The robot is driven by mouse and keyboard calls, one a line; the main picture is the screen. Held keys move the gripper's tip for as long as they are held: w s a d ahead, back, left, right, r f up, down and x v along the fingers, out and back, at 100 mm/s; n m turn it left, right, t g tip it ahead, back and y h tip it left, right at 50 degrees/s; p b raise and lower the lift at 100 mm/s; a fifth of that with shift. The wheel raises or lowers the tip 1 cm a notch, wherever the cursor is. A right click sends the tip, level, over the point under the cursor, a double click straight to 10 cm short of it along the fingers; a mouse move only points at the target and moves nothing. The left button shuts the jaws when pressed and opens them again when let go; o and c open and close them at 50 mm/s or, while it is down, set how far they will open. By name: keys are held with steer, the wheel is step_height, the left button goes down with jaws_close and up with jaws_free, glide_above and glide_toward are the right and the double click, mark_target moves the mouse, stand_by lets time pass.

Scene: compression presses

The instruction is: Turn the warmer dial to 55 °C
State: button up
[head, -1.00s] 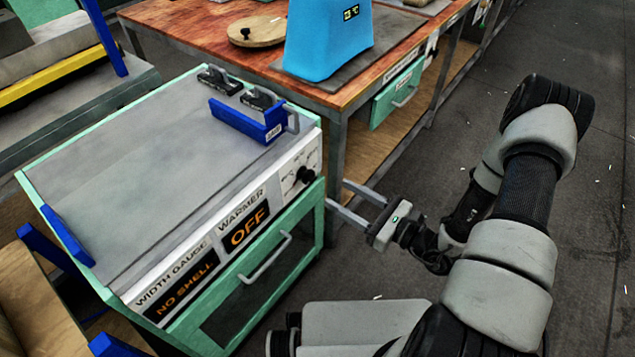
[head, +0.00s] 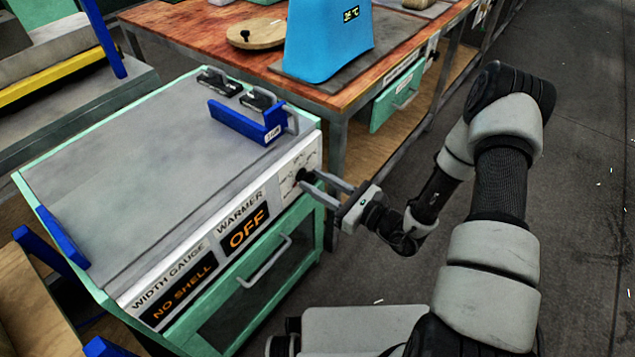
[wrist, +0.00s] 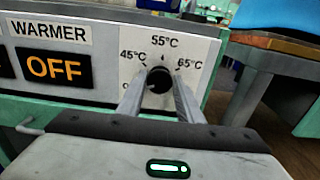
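The warmer dial is a black round knob (wrist: 159,80) on a white plate at the right end of the warmer's front panel. It also shows in the head view (head: 302,174). The plate is marked 45 °C at upper left, 55 °C at top and 65 °C at right, with a partly hidden mark at lower left. I cannot tell where the knob points. The warmer display (wrist: 54,68) reads OFF. My gripper (wrist: 159,84) is open, its fingertips at the knob, one on each side. Whether they touch it is unclear. It also shows in the head view (head: 311,179).
The width gauge display (head: 178,291) reads NO SHELL. A drawer handle (head: 265,262) juts out below the panel. A blue bracket (head: 245,122) sits on the warmer's top. A wooden table (head: 200,40) with a blue machine (head: 325,40) stands behind.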

steer(key=c, duration=0.3)
steer(key=shift+m, duration=0.3)
steer(key=m+p, duration=0.2)
steer(key=shift+d+r+m, duration=0.1)
steer(key=shift+m, duration=0.2)
steer(key=m+p, duration=0.2)
steer(key=m, duration=0.2)
steer(key=shift+m, duration=0.3)
steer(key=m+p, duration=0.1)
steer(key=m, duration=0.2)
steer(key=shift+w+m, duration=0.1)
steer(key=shift+m, duration=0.2)
steer(key=m, duration=0.2)
steer(key=m+p, duration=0.1)
steer(key=m, duration=0.3)
steer(key=shift+f+p, duration=0.3)
steer(key=shift+p, duration=0.1)
steer(key=m, duration=0.6)
steer(key=shift+f+p, duration=0.15)
steer(key=shift+p, duration=0.15)
steer(key=shift+m, duration=0.3)
